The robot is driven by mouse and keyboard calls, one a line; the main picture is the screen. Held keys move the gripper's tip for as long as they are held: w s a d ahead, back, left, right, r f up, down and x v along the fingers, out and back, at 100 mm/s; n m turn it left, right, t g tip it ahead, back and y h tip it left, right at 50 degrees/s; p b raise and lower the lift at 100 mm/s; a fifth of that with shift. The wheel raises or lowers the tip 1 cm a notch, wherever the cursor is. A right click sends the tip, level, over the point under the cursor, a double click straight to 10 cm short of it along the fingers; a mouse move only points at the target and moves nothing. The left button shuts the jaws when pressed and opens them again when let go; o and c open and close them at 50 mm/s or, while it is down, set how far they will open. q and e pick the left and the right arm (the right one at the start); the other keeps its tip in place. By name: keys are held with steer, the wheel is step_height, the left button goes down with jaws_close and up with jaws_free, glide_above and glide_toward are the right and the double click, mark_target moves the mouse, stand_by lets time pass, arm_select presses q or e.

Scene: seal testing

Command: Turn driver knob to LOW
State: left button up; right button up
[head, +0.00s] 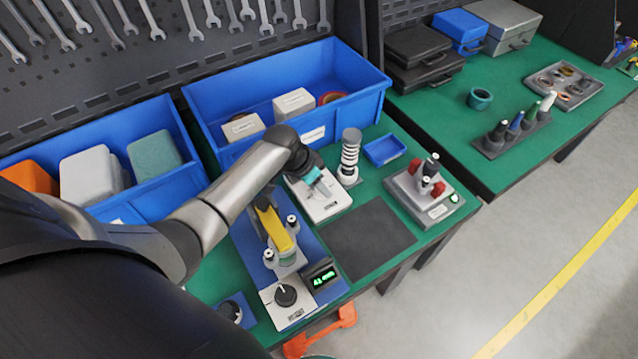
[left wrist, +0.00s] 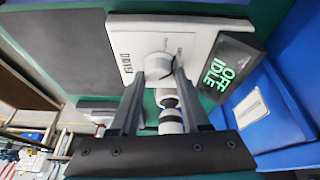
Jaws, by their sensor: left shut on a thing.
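The driver is a white box (head: 322,203) on the green bench, with a small dark display that reads "OFF IDLE" in the left wrist view (left wrist: 230,68). Its round pale knob (left wrist: 158,66) stands on the white panel between my left fingers. My left gripper (head: 315,178) reaches down onto the box from above and is shut on the knob, and it also shows in the left wrist view (left wrist: 158,80). The fingers and wrist hide much of the knob, so its pointer is unclear. My right gripper is not in view.
A ringed black-and-white post (head: 350,158) stands close right of the driver. A yellow-topped fixture (head: 275,230) with a black knob (head: 286,294) and green-lit display (head: 321,275) is in front. Blue bins (head: 340,112) stand behind. A dark mat (head: 368,240) lies bare on the right.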

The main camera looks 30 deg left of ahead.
arm_select(q)
jaws_close()
steer(key=shift+a+m+g+h+b, duration=0.15)
steer(key=shift+m+g+h+b, duration=0.2)
steer(key=shift+m, duration=0.75)
steer(key=shift+w+f+m+g+h+b, duration=0.1)
steer(key=shift+m+g+h+b, duration=0.2)
steer(key=shift+m, duration=0.5)
steer(key=shift+m+g+h+b, duration=0.5)
steer(key=shift+m+b, duration=0.85)
steer(key=shift+m, duration=0.65)
